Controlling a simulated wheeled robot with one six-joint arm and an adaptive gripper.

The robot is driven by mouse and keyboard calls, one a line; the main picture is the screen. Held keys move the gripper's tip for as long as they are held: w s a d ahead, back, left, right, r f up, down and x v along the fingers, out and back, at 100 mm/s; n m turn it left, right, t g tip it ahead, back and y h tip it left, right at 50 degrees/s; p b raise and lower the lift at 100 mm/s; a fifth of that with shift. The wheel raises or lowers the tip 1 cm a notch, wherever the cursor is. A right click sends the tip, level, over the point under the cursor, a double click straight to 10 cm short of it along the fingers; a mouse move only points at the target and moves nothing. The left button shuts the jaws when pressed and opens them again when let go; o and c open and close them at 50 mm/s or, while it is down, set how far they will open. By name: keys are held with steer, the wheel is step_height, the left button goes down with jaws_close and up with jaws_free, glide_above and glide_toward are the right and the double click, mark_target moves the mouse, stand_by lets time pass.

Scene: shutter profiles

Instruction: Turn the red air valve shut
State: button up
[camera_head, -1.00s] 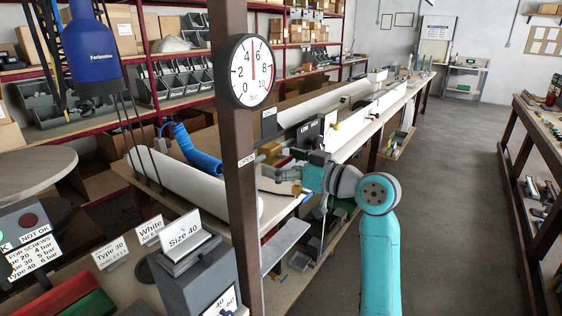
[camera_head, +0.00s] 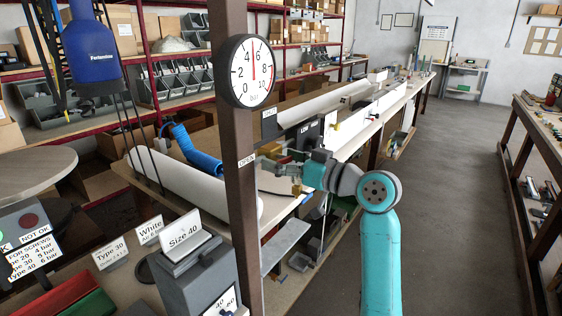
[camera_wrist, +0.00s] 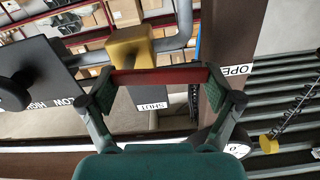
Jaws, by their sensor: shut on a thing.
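The air valve has a brass body (camera_wrist: 130,48) on a grey pipe, and its red lever (camera_wrist: 150,76) lies across the wrist view. My gripper (camera_wrist: 160,84) is shut on the red lever, with one finger pad at each end of the visible red bar. A SHUT label (camera_wrist: 152,105) sits on a grey plate below the lever in the wrist view. An OPEN label (camera_wrist: 237,70) is on the brown post to its right. In the head view my gripper (camera_head: 272,166) is just right of the post; the lever is hard to make out there.
A round pressure gauge (camera_head: 251,71) on the brown post (camera_head: 236,150) has its needle near 5. A coiled blue hose (camera_head: 193,150) lies left of the post. A dark box with LOW and HIGH labels (camera_wrist: 40,85) stands beside the valve.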

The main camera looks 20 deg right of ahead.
mark_target(291, 156)
steer(key=m, duration=0.3)
steer(key=shift+w+d+r, duration=0.15)
steer(key=shift+d+r, duration=0.05)
steer(key=shift+r, duration=0.2)
steer(key=m, duration=0.3)
steer(key=r+m, duration=0.1)
steer(key=m, duration=0.1)
steer(key=shift+w+d, duration=0.3)
steer(key=shift+d, duration=0.1)
steer(key=m, duration=0.3)
steer(key=d+m, duration=0.1)
steer(key=shift+w+r, duration=0.1)
steer(key=shift+w, duration=0.25)
steer(key=shift+w+d+m, duration=0.15)
steer(key=shift+d+m, duration=0.05)
steer(key=shift+m, duration=0.85)
steer(key=shift+w+d+m, duration=0.15)
steer(key=shift+d+m, duration=0.05)
steer(key=shift+m, duration=0.85)
steer(key=o, duration=1.4)
steer(key=shift+d, duration=0.1)
